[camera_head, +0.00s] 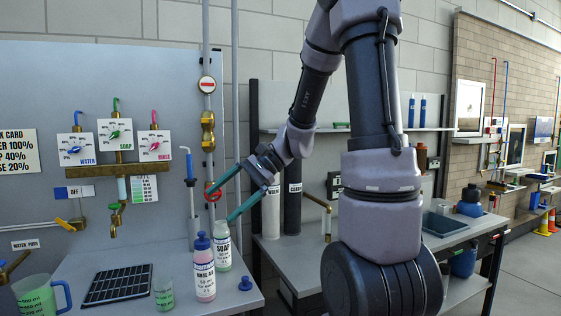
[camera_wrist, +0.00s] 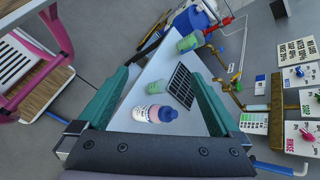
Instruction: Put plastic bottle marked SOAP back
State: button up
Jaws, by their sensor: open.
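The white plastic bottle marked SOAP (camera_head: 222,254) stands upright on the grey counter (camera_head: 180,270), behind and right of a pink bottle.
The pink-labelled bottle with a blue cap (camera_head: 204,277) stands in front; it also shows in the wrist view (camera_wrist: 146,114). A green cup (camera_head: 164,295), a black drain grid (camera_head: 118,284) and a measuring jug (camera_head: 36,296) lie to the left. A tap (camera_head: 115,216) hangs over the counter.

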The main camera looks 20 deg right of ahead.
jog(key=s+d+r+n+t+h, duration=0.5)
jog(key=s+d+r+t+h, duration=0.1)
jog(key=s+d+r+h, duration=0.2)
notch_tip(320, 180, up, 2)
jog(key=s+d, duration=0.1)
jog(key=s, duration=0.2)
jog(key=shift+d+r+n+t+h, duration=0.2)
jog(key=shift+n+t+h, duration=0.1)
jog(key=shift+t, duration=0.1)
